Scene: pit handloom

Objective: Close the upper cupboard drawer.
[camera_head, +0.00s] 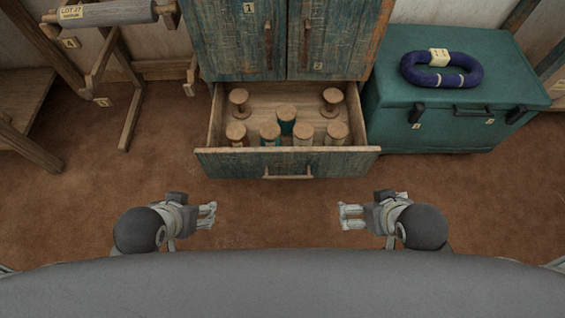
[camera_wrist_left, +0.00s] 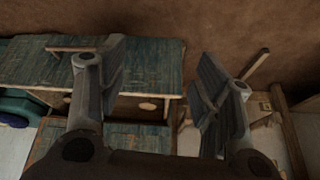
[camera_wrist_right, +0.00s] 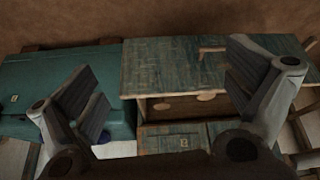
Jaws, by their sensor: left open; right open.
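The drawer (camera_head: 225,163) of the teal-painted wooden cupboard (camera_head: 240,45) is pulled out below its two doors. It holds several wooden spools, some with coloured thread. Its front has a wooden bar handle (camera_head: 288,176). The drawer front also shows in the left wrist view (camera_wrist_left: 150,68) and in the right wrist view (camera_wrist_right: 170,68). My left gripper (camera_head: 212,214) is open and empty, in front of the drawer and to the left of the handle. My right gripper (camera_head: 343,215) is open and empty, in front and to the right of the handle. Neither touches the drawer.
A teal chest (camera_head: 450,125) with a blue rope coil (camera_head: 440,70) on top stands right of the cupboard. A wooden frame with a roller (camera_head: 110,13) and a wooden bench (camera_head: 25,95) stand at the left. The brown floor (camera_head: 275,215) between my grippers is clear.

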